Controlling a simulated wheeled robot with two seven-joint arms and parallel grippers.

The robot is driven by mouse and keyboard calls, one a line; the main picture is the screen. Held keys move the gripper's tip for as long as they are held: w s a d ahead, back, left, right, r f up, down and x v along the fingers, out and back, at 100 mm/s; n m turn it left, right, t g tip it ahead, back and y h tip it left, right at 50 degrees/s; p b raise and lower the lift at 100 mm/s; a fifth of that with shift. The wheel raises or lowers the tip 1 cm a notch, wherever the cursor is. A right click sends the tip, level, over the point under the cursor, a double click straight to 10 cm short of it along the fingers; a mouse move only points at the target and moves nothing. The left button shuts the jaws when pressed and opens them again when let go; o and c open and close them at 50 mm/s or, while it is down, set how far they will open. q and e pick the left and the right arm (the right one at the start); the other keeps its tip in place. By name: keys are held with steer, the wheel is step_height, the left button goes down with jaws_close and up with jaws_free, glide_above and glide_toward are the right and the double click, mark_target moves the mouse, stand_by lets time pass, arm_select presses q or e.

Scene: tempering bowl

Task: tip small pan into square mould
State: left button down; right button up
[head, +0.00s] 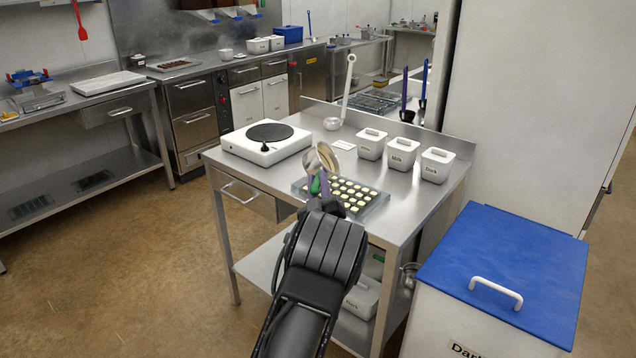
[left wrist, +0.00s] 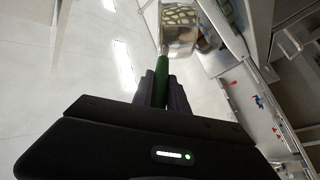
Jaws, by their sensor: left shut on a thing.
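My left gripper (head: 320,192) is shut on the green handle of the small pan (head: 327,157). The pan is steeply tilted above the back left part of the square mould (head: 378,209), with a cream-tan surface showing on its right side. In the left wrist view the gripper (left wrist: 164,92) grips the green handle, and the shiny pan (left wrist: 181,42) shows a pattern of pale spots, perhaps a reflection. The mould lies flat on the steel table, and its visible cavities hold pale cream filling. My gripper and arm hide its front left part. My right gripper is not in view.
On the steel table (head: 412,193) are a white hotplate (head: 262,150), a ladle (head: 333,123) and several white lidded tubs, one labelled Dark (head: 437,166). A blue-lidded bin (head: 510,260) stands at the right. Open floor lies to the left.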

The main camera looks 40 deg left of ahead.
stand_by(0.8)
arm_select(q)
steer(key=shift+d+f+m+t+b, duration=0.2)
steer(key=shift+m+t+b, duration=0.2)
steer(key=shift+m+b, duration=0.35)
steer(key=shift+w+d+m+t+h+b, duration=0.15)
steer(key=shift+m+t+h+b, duration=0.3)
steer(key=shift+m, duration=0.2)
steer(key=shift+r, duration=0.1)
steer(key=shift+m, duration=0.3)
stand_by(0.4)
steer(key=shift+w+d+f+m+t+h+b, duration=0.15)
steer(key=shift+m+t+h+b, duration=0.1)
steer(key=shift+m+b, duration=0.2)
steer(key=shift+d+f+m+t+h+b, duration=0.1)
steer(key=shift+m+t+b, duration=0.15)
steer(key=shift+m+b, duration=0.25)
steer(key=shift+w+d+f+m+t+h+b, duration=0.1)
steer(key=shift+d+m+t+h+b, duration=0.15)
steer(key=shift+m, duration=0.3)
steer(key=shift+a, duration=0.1)
steer(key=shift+f+m+b, duration=0.1)
steer(key=shift+m+b, duration=0.2)
steer(key=shift+m, duration=0.1)
stand_by(0.3)
